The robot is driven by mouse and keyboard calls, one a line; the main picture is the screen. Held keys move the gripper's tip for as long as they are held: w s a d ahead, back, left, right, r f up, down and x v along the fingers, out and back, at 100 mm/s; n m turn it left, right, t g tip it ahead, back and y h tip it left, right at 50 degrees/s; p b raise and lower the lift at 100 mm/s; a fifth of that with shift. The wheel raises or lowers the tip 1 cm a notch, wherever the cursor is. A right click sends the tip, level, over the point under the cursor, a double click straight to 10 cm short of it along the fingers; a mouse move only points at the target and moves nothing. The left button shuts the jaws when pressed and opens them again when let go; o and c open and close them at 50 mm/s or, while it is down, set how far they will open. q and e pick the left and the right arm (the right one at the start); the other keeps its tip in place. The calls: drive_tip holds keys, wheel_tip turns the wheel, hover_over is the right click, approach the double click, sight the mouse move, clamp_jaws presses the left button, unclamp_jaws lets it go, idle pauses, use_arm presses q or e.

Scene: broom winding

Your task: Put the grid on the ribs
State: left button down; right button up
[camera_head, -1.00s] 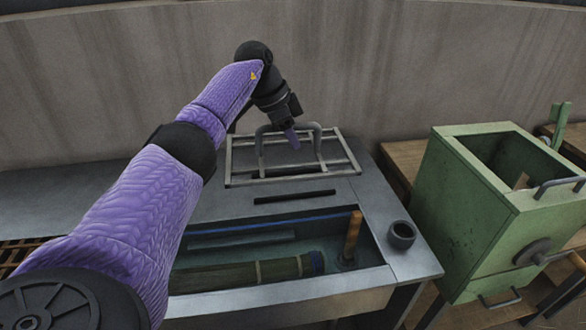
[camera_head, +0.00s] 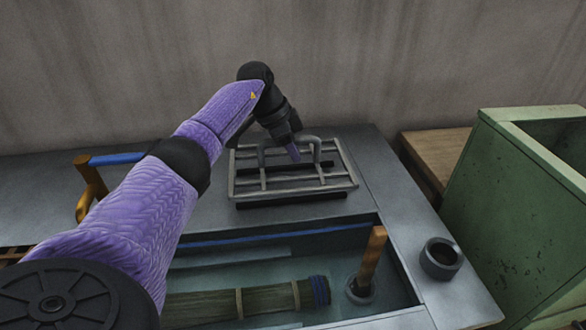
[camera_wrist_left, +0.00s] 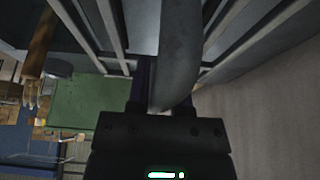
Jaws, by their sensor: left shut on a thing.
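The grid (camera_head: 295,190) is a grey metal frame with crossbars and an arched handle (camera_head: 317,155). My left gripper (camera_head: 294,152) points down and is shut on the handle. The handle also fills the middle of the left wrist view (camera_wrist_left: 180,50), with grid bars on both sides. A dark rib (camera_head: 292,201) shows along the grid's front edge, and another dark strip shows through the bars. The grid is over the ribs; whether it touches them I cannot tell. My right gripper is not in view.
In front is a sunken basin with a tied bundle (camera_head: 235,301) and an upright wooden handle (camera_head: 371,258). A dark cup (camera_head: 440,259) stands to the right. A green box (camera_head: 520,210) is further right. A blue-barred wooden handle (camera_head: 115,158) is at left.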

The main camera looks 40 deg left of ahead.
sight(292, 163)
use_arm(q)
wheel_tip(292, 163, down, 4)
drive_tip(key=shift+f+b, duration=0.1)
drive_tip(key=shift+b, duration=0.75)
drive_tip(key=c, duration=0.6)
unclamp_jaws()
drive_tip(key=shift+o, duration=0.4)
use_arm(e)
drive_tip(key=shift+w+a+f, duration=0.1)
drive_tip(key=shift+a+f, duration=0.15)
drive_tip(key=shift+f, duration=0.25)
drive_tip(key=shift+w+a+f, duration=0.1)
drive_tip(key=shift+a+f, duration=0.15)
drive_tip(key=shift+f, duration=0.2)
